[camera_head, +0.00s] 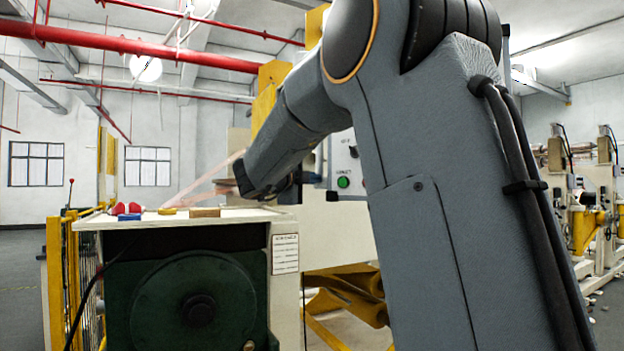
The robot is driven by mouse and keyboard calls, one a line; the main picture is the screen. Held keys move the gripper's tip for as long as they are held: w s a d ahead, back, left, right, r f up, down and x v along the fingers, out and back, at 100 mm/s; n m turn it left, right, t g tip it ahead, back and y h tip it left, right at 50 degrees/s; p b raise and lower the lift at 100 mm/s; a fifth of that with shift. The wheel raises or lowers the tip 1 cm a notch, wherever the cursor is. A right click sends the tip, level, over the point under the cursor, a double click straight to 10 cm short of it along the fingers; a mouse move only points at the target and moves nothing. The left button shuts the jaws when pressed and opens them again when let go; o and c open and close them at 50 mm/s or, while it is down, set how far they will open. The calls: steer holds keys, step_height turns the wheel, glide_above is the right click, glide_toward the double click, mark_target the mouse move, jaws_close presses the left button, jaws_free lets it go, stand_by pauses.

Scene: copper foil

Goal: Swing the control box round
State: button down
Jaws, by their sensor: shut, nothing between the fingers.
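The control box (343,168) is a pale panel with a green button and small dark labels, behind my arm near the middle of the view. My arm covers its right part and some of its left side. My gripper (303,179) is at the dark end of my arm, just left of the box's visible face. It is shut and empty. Its fingers are small, dark and partly hidden by my wrist, so I cannot tell whether they touch the box.
A pale machine table (235,216) with red, blue and yellow items stands at left, above a dark green motor housing (190,305). Yellow guard rails (55,280) line its left side. Another machine (590,215) stands at far right. Open floor shows at far left.

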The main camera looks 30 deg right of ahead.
steer(key=shift+w, duration=0.1)
steer(key=w+d+p, duration=0.2)
steer(key=w+d, duration=0.2)
steer(key=d, duration=0.3)
steer(key=w+d+m+g+p, duration=0.1)
steer(key=w+d, duration=0.3)
steer(key=d, duration=0.4)
steer(key=w+d+g+h+p, duration=0.1)
steer(key=w+d+p, duration=0.2)
steer(key=w+d, duration=0.2)
steer(key=shift+d+m, duration=0.3)
steer(key=shift+d, duration=1.35)
steer(key=shift+a, duration=0.1)
steer(key=w+a+b, duration=0.1)
steer(key=w+a, duration=0.4)
steer(key=a, duration=0.8)
steer(key=shift+b, duration=0.3)
